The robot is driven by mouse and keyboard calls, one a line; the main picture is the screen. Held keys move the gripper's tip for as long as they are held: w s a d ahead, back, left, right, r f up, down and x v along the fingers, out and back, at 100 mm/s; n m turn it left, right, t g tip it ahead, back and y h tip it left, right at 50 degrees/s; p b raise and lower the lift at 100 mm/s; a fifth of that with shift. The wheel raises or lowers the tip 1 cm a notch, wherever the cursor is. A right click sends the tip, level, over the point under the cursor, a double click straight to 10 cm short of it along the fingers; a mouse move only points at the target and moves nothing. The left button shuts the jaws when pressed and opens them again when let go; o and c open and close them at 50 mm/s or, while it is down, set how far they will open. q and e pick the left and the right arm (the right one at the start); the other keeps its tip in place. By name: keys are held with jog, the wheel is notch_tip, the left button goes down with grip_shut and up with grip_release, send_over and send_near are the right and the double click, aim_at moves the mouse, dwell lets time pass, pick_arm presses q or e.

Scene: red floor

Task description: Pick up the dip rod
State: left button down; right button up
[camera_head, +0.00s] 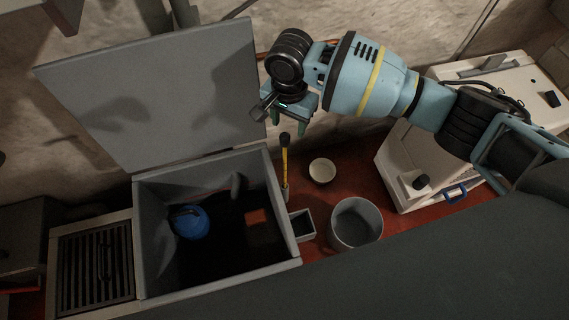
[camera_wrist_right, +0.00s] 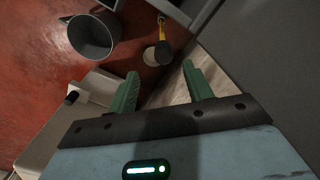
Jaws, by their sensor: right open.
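The dip rod (camera_head: 285,160) is a thin yellow rod with a dark top. It stands roughly upright beside the right wall of the open grey bin, its lower end by a small grey box. In the right wrist view the yellow rod (camera_wrist_right: 162,28) shows beyond the fingertips, dark end towards me. My right gripper (camera_head: 287,122) is above the rod's top, its green fingers pointing down. In the right wrist view its fingers (camera_wrist_right: 160,82) are apart with nothing between them. My left gripper is not in view.
The open grey bin (camera_head: 283,272) holds a blue round thing (camera_head: 192,222), its lid (camera_head: 150,90) raised behind. A small grey box (camera_head: 301,212), a pale bowl (camera_head: 322,170) and a grey bucket (camera_head: 371,212) stand nearby. A white case (camera_head: 405,160) is at right.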

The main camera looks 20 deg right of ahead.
aim_at(285, 135)
jog(key=shift+f+b, duration=0.3)
jog(key=shift+f, duration=0.65)
jog(key=shift+w+a+f+b, duration=0.1)
jog(key=shift+a+f+b, duration=0.1)
jog(key=shift+f+b, duration=0.85)
jog(key=shift+a+f+b, duration=0.2)
jog(key=shift+f+b, duration=0.35)
jog(key=shift+f, duration=0.95)
jog(key=shift+c, duration=0.6)
grip_shut()
